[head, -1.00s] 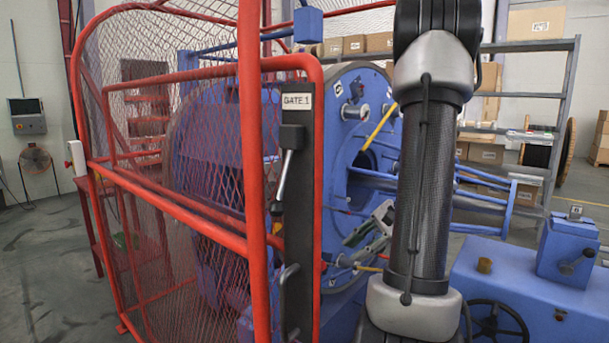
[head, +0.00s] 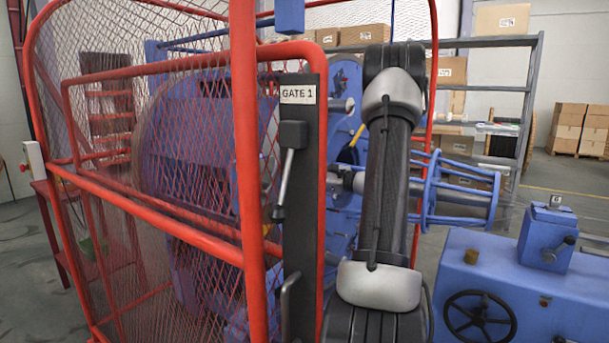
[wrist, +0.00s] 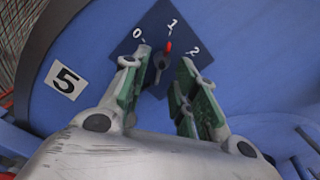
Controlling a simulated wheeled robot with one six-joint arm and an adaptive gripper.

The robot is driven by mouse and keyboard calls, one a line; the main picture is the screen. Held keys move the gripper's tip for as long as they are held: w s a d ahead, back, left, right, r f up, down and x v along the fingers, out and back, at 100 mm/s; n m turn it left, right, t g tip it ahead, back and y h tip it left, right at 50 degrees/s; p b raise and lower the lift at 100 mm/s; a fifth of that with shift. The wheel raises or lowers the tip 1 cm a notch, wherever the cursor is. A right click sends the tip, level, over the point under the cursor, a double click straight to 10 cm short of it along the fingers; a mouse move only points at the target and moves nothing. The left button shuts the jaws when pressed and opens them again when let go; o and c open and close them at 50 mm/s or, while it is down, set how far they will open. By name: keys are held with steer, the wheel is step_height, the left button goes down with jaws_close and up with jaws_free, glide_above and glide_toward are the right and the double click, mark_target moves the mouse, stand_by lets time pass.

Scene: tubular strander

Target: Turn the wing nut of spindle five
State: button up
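The wing nut (wrist: 159,62) of spindle five shows in the wrist view as a small dark knob with a red pointer. The pointer is directed at the 1 on a dark blue diamond plate (wrist: 149,30) marked 0, 1 and 2. A label reading 5 (wrist: 65,82) is on the blue disc left of it. My gripper (wrist: 160,72) is open, with its green-padded fingers on either side of the nut. A gap shows on the right; I cannot tell whether the left finger touches. In the head view my arm hides the gripper and the nut.
A red mesh guard with GATE 1 (head: 298,95) stands at the left, close to my arm. Blue rods (head: 468,198) of the machine are right of the arm. A blue machine bed with a black handwheel (head: 479,318) is at the lower right.

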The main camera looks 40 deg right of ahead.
steer(key=shift+x, duration=0.8)
jaws_close()
steer(key=shift+n, duration=0.3)
steer(key=n, duration=0.5)
steer(key=shift+d+r, duration=0.15)
steer(key=n, duration=0.6)
steer(key=shift+r, duration=0.2)
steer(key=shift+n, duration=0.3)
